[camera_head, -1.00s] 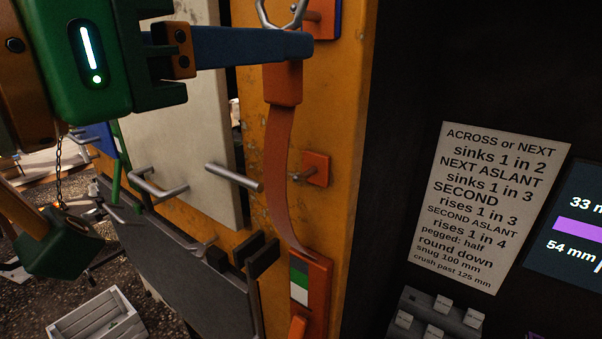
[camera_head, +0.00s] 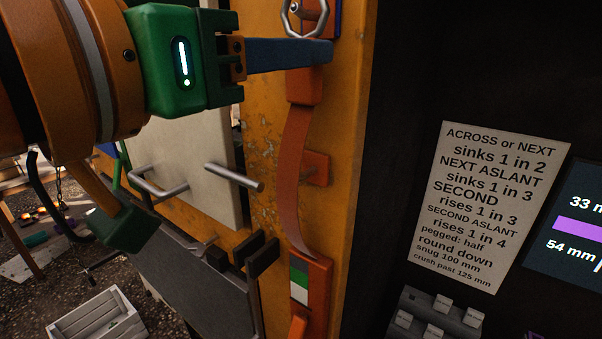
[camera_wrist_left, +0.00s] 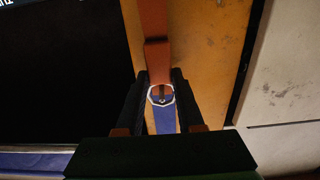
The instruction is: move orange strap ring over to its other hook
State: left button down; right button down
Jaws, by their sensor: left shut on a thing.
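The orange strap (camera_head: 292,135) runs up from an orange base plate (camera_head: 318,275) on the yellow post. Its metal ring (camera_head: 287,24) is at the top, in line with the upper hook's orange plate (camera_head: 316,17). My left gripper (camera_head: 322,52) is shut on the strap's end just below the ring. In the left wrist view, the ring (camera_wrist_left: 150,96) shows between the fingers (camera_wrist_left: 161,84), with a peg and orange inside its outline. I cannot tell whether the peg passes through it. The lower hook (camera_head: 318,168) is bare, behind the strap.
A pale panel (camera_head: 190,150) with grey bar handles (camera_head: 233,177) stands left of the strap. A dark grey tray (camera_head: 205,280) is below it. A printed sign (camera_head: 490,205) and a screen (camera_head: 572,230) are at right. A white crate (camera_head: 95,318) sits on the ground.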

pick_arm(q)
jog(key=shift+w+d+f, duration=0.4)
jog(key=shift+w+f, duration=0.05)
jog(key=shift+w, duration=0.1)
dwell(0.9)
jog(key=shift+c, duration=2.2)
grip_release()
